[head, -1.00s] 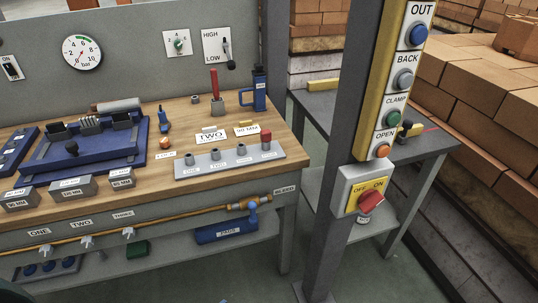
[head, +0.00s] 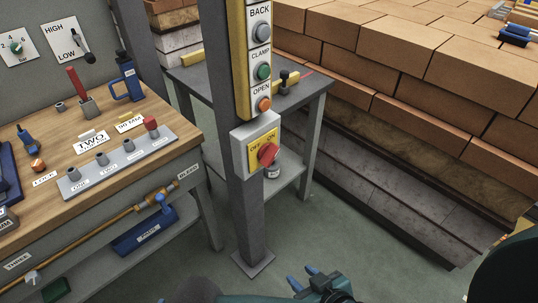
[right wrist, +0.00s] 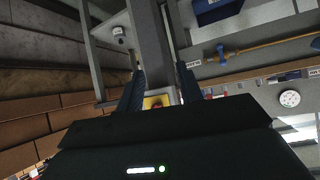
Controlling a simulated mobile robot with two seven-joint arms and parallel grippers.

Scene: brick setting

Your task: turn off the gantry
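The gantry switch is a red rotary knob (head: 268,153) on a yellow plate (head: 255,158) marked OFF on the left and ON on the right. The knob's handle seems to point toward ON. Its grey box is fixed to a grey post (head: 246,215) under the button strip. My right gripper (head: 303,277) is low in front of the post, below the switch, with its blue fingers apart and nothing between them. In the right wrist view the yellow plate (right wrist: 158,101) and part of the red knob show beyond the open fingers (right wrist: 160,88). My left gripper is out of view.
Above the switch, a yellow strip carries BACK, CLAMP and OPEN buttons (head: 264,72). A wooden workbench (head: 110,120) with labelled tools stands left. A grey side table (head: 300,95) is behind the post, and stacked bricks (head: 400,70) fill the right. The floor before the post is clear.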

